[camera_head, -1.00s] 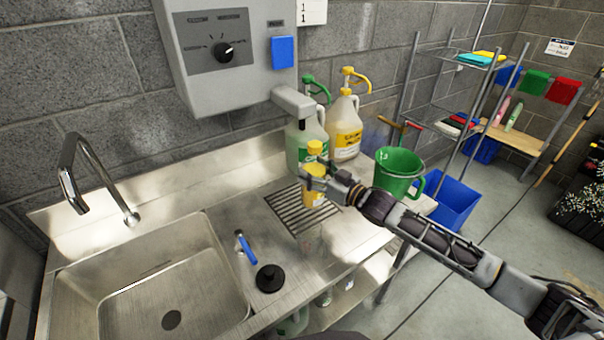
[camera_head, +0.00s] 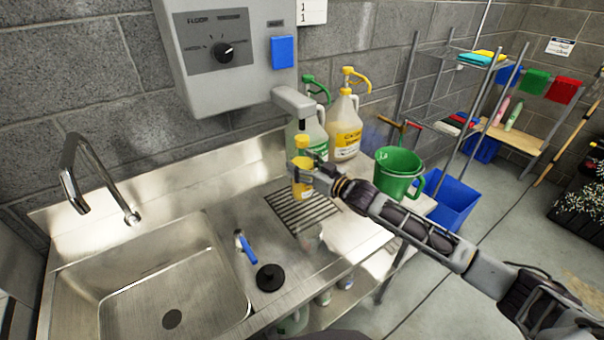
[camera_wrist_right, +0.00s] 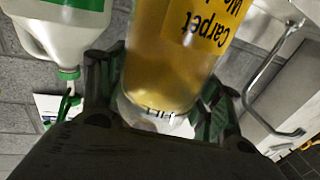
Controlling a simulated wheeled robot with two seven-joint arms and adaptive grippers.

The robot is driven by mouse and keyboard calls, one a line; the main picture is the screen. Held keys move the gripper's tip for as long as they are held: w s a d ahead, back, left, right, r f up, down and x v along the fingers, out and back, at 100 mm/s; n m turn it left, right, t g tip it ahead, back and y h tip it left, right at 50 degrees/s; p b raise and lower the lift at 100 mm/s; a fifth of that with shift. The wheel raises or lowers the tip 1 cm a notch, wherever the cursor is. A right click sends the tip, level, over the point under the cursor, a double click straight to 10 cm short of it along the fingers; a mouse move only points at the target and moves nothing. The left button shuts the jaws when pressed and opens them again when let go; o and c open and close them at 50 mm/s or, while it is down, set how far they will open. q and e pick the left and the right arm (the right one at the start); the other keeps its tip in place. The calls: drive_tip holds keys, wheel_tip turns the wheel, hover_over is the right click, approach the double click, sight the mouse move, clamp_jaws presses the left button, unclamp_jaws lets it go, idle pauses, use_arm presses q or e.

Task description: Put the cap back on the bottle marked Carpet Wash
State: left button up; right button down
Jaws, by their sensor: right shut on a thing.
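The bottle marked Carpet Wash (camera_wrist_right: 175,55) fills the middle of the right wrist view, with amber liquid and a yellow label. In the head view it is the small yellow bottle (camera_head: 302,190) above the drain grate. My right gripper (camera_head: 308,172) is shut on it from the right, with a finger on either side in the wrist view (camera_wrist_right: 165,100). A yellow piece (camera_head: 302,143) shows at the bottle's top; I cannot tell whether it is the cap or whether it is seated. My left gripper is not in view.
A green pitcher (camera_head: 393,175) stands to the right. A black stopper (camera_head: 270,278) and blue-handled piece (camera_head: 245,246) lie by the sink (camera_head: 150,290).

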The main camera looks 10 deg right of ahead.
drive_tip(key=shift+r, duration=0.1)
drive_tip(key=shift+f, duration=1.7)
drive_tip(key=shift+c, duration=1.5)
unclamp_jaws()
drive_tip(key=shift+f, duration=0.2)
drive_tip(key=shift+s+r, duration=0.1)
drive_tip(key=v, duration=1.2)
